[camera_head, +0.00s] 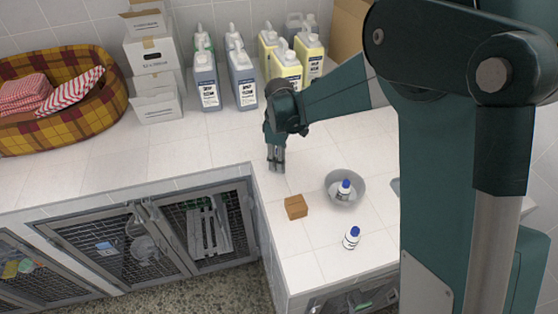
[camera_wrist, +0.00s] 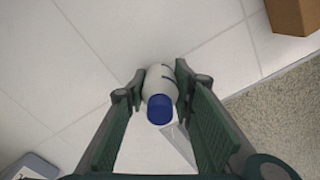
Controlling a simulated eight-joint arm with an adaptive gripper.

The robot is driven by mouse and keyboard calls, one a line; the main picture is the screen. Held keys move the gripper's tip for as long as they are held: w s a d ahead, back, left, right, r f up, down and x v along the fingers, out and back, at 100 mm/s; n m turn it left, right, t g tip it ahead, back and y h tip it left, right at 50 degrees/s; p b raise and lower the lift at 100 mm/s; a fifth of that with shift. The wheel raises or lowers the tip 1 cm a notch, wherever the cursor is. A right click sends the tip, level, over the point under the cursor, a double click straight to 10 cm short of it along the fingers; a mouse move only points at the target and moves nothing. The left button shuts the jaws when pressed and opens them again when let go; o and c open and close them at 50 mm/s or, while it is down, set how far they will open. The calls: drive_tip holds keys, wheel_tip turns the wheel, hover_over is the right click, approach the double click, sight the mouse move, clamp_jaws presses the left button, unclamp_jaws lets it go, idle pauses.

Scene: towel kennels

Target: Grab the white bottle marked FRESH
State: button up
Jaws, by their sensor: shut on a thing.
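My gripper (camera_head: 276,162) is low over the counter near its inner corner. In the wrist view, my gripper (camera_wrist: 158,90) is shut on a white bottle (camera_wrist: 160,77) with a blue cap, which sits between both fingers. Its wording cannot be read, and in the head view the fingers hide it. Another white bottle with a blue cap (camera_head: 344,190) is in a grey bowl (camera_head: 359,200) to the right of my gripper. A further white bottle with a blue cap (camera_head: 351,238) stands on the counter nearer the front. Their labels are too small to read.
A small brown box (camera_head: 296,207) lies between my gripper and the front bottle; it also shows in the wrist view (camera_wrist: 293,14). Large jugs (camera_head: 243,79) stand behind. A towel basket (camera_head: 60,115) and white boxes (camera_head: 155,90) are left. The counter edge is close.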

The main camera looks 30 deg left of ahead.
drive_tip(key=shift+r, duration=0.1)
drive_tip(key=shift+r, duration=4.95)
drive_tip(key=shift+a, duration=0.15)
